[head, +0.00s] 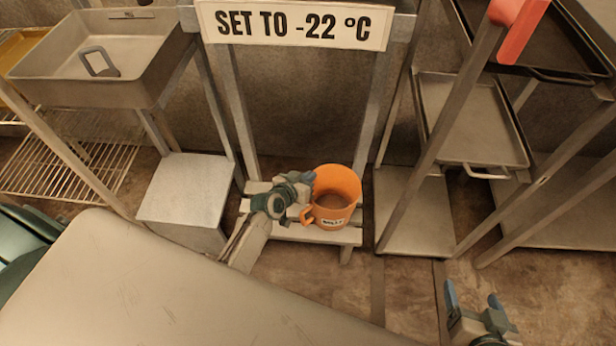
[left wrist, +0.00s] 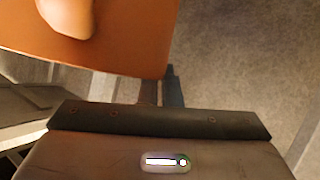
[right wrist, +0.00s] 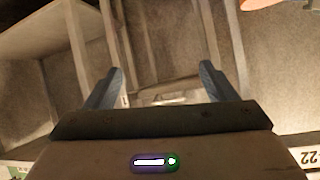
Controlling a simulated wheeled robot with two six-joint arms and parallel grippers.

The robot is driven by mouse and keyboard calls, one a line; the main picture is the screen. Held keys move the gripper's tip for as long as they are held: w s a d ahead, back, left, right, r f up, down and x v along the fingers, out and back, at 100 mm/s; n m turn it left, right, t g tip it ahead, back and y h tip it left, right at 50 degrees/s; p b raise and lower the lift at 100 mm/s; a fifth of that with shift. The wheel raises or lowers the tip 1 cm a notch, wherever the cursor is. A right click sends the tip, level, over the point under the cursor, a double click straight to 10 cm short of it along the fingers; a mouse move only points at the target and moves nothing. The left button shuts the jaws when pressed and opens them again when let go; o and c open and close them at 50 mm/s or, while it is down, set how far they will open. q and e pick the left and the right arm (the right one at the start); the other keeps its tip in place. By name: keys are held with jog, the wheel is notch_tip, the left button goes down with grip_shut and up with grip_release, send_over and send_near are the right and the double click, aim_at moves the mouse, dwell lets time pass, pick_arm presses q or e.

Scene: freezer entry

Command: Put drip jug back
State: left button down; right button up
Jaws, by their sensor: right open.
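The drip jug (head: 337,183) is orange, with a handle toward the lower left and a small label. It appears upright over the slatted stool (head: 330,236) below the sign; I cannot tell whether its base touches the slats. My left gripper (head: 303,180) is at the jug's left side, its fingers close together at the wall. In the left wrist view the jug (left wrist: 120,45) fills the upper left and partly hides the fingers (left wrist: 161,88). My right gripper (head: 474,302) is open and empty at the lower right, away from the jug; its spread fingers also show in the right wrist view (right wrist: 157,85).
A sign (head: 292,24) hangs above the stool. A grey sink basin (head: 150,90) and a low metal box (head: 186,192) stand to the left. A rack with dark trays (head: 470,120) stands to the right. A pale surface (head: 130,290) fills the lower left.

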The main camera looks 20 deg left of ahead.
pick_arm(q)
jog(key=shift+r, duration=0.1)
jog(key=c, duration=1.9)
grip_release()
jog(key=shift+o, duration=1.4)
